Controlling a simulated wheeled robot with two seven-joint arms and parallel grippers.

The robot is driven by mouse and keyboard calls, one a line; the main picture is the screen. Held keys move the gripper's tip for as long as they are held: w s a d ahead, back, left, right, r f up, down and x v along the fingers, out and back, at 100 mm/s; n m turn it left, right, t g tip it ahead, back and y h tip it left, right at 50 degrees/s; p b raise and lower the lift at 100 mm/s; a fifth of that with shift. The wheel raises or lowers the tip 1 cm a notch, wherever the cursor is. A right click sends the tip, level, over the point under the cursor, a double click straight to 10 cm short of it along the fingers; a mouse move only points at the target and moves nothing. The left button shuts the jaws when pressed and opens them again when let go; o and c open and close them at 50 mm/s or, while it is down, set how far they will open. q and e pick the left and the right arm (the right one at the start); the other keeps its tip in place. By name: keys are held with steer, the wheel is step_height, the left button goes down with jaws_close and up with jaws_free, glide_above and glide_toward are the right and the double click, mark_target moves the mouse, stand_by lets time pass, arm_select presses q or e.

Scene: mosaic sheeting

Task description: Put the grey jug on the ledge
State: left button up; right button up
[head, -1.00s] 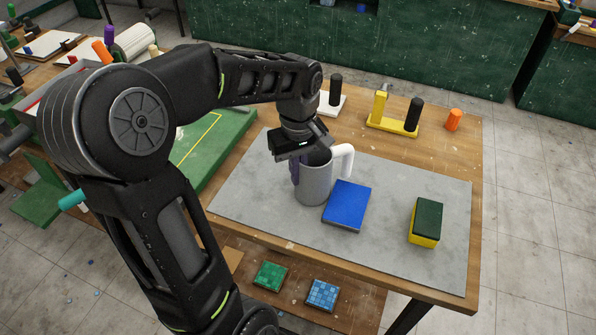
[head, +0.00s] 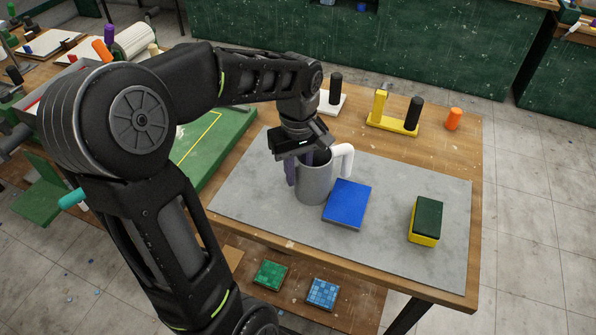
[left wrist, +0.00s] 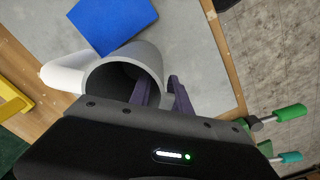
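The grey jug (head: 316,182) stands upright on the grey sheet (head: 400,185) of the wooden table, its white handle (head: 346,158) towards the back right. My left gripper (head: 301,168) is over its left rim, pointing down and open. One purple finger is inside the mouth and the other outside the wall, with a gap showing. The left wrist view shows the jug (left wrist: 152,62) with the fingers (left wrist: 162,95) on either side of its wall. I cannot tell which surface is the ledge. My right gripper is not in view.
A blue block (head: 347,204) lies close to the jug's right. A green-and-yellow sponge (head: 426,221) is farther right. A yellow stand (head: 393,124) and an orange cylinder (head: 453,119) are behind. Tile squares (head: 322,293) lie on a lower wooden shelf (head: 352,305).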

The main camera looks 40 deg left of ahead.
arm_select(q)
step_height(320, 180, up, 12)
steer(key=shift+r+p, duration=0.1)
steer(key=shift+p, duration=0.45)
steer(key=shift+o, duration=0.5)
